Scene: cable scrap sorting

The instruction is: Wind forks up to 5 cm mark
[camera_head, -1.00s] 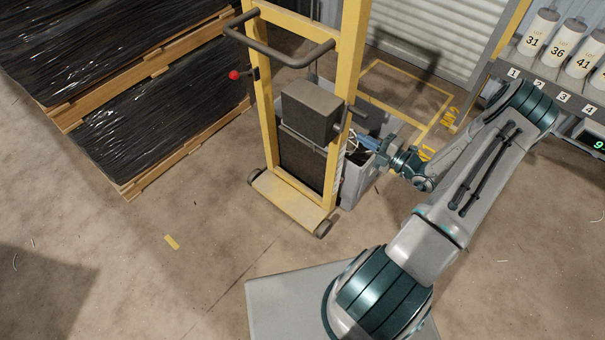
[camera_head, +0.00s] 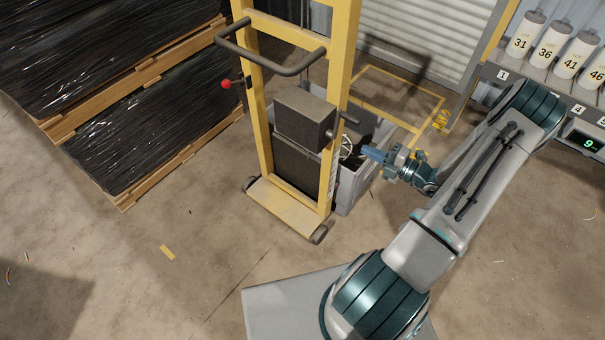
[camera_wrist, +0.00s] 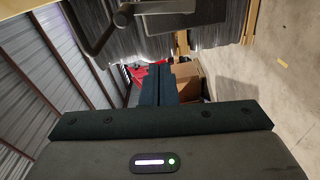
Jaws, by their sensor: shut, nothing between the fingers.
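The yellow hand stacker (camera_head: 345,75) stands upright in the middle of the head view. It has a dark box (camera_head: 305,118) between its posts and a dark push handle (camera_head: 285,70). A pale round wheel (camera_head: 346,147) shows at the right post, with a short dark grip (camera_head: 349,118) above it. A narrow marked strip (camera_head: 333,176) runs down that post, too small to read. The forks are hidden behind the stacker. My gripper (camera_head: 368,153) is shut and empty, just right of the wheel and apart from it. Its fingers (camera_wrist: 176,83) are together in the wrist view.
A grey bin (camera_head: 352,190) stands behind the stacker. Black-wrapped pallets (camera_head: 130,130) are stacked at left. A shelf with numbered bottles (camera_head: 548,53) and a green display (camera_head: 589,143) is at right. The floor in front is mostly clear.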

